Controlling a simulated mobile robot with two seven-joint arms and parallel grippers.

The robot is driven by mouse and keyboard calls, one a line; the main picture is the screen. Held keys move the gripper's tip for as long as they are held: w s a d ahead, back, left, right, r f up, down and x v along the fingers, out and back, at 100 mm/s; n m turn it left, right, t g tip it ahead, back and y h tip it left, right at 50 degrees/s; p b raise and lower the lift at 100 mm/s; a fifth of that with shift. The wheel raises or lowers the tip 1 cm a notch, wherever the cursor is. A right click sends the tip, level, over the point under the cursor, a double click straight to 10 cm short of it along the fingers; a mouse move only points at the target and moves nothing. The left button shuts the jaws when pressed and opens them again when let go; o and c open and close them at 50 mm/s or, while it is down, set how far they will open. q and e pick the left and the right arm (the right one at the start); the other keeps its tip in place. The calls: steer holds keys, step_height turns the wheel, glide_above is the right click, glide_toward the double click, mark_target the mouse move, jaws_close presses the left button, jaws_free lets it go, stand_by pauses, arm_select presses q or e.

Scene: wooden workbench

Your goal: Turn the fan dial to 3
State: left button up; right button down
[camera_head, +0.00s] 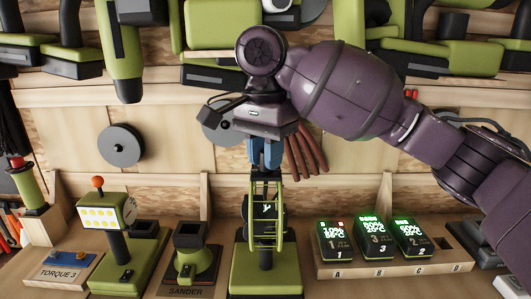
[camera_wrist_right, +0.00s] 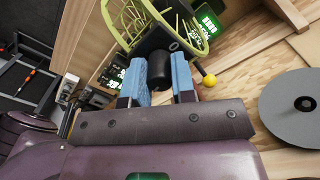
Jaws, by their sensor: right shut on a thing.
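The fan (camera_head: 266,278) stands on the bench in the middle of the head view, with a green base and a yellow-green wire cage. My right gripper (camera_head: 266,158) reaches down from above with its blue fingers at the top rear of the cage. In the wrist view the right gripper (camera_wrist_right: 158,72) is shut on a black cylindrical part of the fan (camera_wrist_right: 157,68), which looks like the dial. No dial numbers can be read. The cage (camera_wrist_right: 190,22) shows just beyond it. A small yellow ball (camera_wrist_right: 209,80) sits beside the right finger. My left gripper is not in view.
A charger with lit green displays (camera_head: 370,270) stands right of the fan. Green power tools (camera_head: 440,55) hang above. A grey disc (camera_wrist_right: 300,103) is on the wall near the gripper.

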steer(key=shift+m, duration=1.3)
steer(key=c, duration=0.9)
jaws_free()
steer(key=shift+c, duration=0.2)
step_height(320, 180, up, 11)
steer(key=shift+w, duration=0.15)
steer(key=shift+a+f, duration=0.1)
